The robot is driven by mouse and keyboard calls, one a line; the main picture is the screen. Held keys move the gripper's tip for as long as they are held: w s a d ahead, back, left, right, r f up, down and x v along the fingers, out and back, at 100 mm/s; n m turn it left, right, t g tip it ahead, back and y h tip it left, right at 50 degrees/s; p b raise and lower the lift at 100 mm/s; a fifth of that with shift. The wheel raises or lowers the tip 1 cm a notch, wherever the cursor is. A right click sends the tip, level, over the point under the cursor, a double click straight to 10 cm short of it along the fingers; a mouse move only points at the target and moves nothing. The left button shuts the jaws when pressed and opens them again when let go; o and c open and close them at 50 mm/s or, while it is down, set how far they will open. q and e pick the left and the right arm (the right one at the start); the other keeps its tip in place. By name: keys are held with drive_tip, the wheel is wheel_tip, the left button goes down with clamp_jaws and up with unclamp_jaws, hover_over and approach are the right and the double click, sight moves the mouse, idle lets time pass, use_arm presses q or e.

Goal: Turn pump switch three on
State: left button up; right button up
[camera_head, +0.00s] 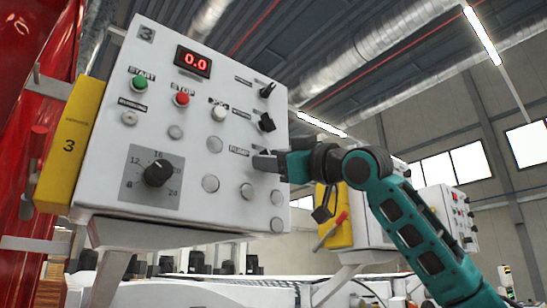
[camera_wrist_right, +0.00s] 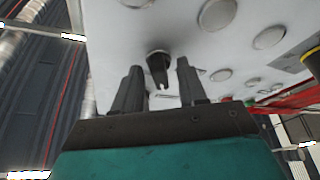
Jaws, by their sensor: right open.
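The white control panel (camera_head: 215,120) marked 3 fills the left half of the head view. A column of black rotary switches runs down its right side: an upper one (camera_head: 267,90), a middle one (camera_head: 266,122) and a lowest one beside the PUMP label (camera_head: 239,151), mostly hidden by my right gripper (camera_head: 264,161). In the right wrist view, a black switch knob (camera_wrist_right: 158,66) stands out from the panel between the tips of my open right gripper (camera_wrist_right: 159,78). I cannot tell whether the fingers touch it. My left gripper is not in view.
The panel also carries a red 0.0 display (camera_head: 193,62), a green START button (camera_head: 140,83), a red STOP button (camera_head: 182,99) and a large black dial (camera_head: 158,173). A yellow box (camera_head: 69,145) is on its left side. Other panels (camera_head: 440,213) stand behind my right arm.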

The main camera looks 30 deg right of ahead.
clamp_jaws()
idle(0.5)
drive_tip(key=shift+a+m+t+h+b, duration=0.1)
drive_tip(key=shift+m+h+b, duration=0.6)
drive_tip(key=shift+m+h, duration=1.5)
drive_tip(key=shift+a+m+t+h+b, duration=0.1)
drive_tip(key=shift+m+h+b, duration=0.6)
drive_tip(key=shift+m, duration=2.9)
drive_tip(key=shift+a+m+t+h+b, duration=0.1)
drive_tip(key=shift+m+h+b, duration=0.95)
drive_tip(key=shift+m, duration=1.85)
drive_tip(key=shift+d+h+p, duration=0.1)
drive_tip(key=shift+h+p, duration=0.25)
drive_tip(key=shift+h, duration=0.2)
unclamp_jaws()
